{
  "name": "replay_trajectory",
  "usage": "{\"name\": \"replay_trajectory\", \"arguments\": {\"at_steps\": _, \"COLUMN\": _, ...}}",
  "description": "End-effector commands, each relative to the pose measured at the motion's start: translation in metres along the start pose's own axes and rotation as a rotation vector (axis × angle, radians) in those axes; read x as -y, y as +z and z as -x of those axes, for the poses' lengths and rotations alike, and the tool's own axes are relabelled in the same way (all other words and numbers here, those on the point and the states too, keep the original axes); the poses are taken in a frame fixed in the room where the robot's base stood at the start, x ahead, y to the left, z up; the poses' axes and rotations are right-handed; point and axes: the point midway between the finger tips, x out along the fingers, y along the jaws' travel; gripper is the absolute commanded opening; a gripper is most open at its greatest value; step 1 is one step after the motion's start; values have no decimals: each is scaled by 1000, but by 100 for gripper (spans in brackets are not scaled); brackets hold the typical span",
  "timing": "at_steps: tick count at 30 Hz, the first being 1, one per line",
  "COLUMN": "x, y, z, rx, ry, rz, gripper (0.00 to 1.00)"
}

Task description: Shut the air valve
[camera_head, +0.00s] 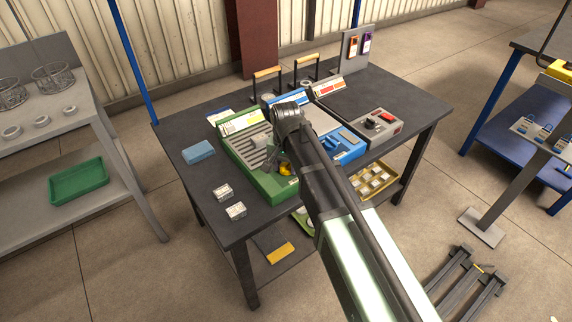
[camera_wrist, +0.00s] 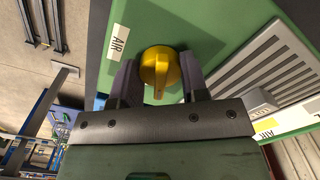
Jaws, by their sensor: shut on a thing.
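The air valve is a round yellow knob (camera_wrist: 160,68) with a raised grip bar, on the green panel (camera_wrist: 210,25) beside a white label reading AIR (camera_wrist: 118,40). In the wrist view the bar runs roughly up and down the picture. My gripper (camera_wrist: 160,80) is around the knob, one dark finger on each side, shut on it. In the head view the knob (camera_head: 286,170) shows as a small yellow spot beside my gripper (camera_head: 280,160), on the green unit (camera_head: 272,187). My arm hides part of that unit.
The dark table (camera_head: 185,155) also holds a blue unit (camera_head: 350,150), a grey box with a red switch (camera_head: 377,125), a blue block (camera_head: 198,152) and two small white blocks (camera_head: 223,192). Two wood-topped handles (camera_head: 267,73) stand at the back. The table's front left is mostly clear.

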Motion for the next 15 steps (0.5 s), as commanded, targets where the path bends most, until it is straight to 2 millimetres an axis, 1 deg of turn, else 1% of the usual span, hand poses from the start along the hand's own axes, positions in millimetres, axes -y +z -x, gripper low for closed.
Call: {"name": "replay_trajectory", "arguments": {"at_steps": 15, "x": -1, "y": 0, "z": 0, "rx": 0, "ry": 0, "rz": 487, "gripper": 17}}
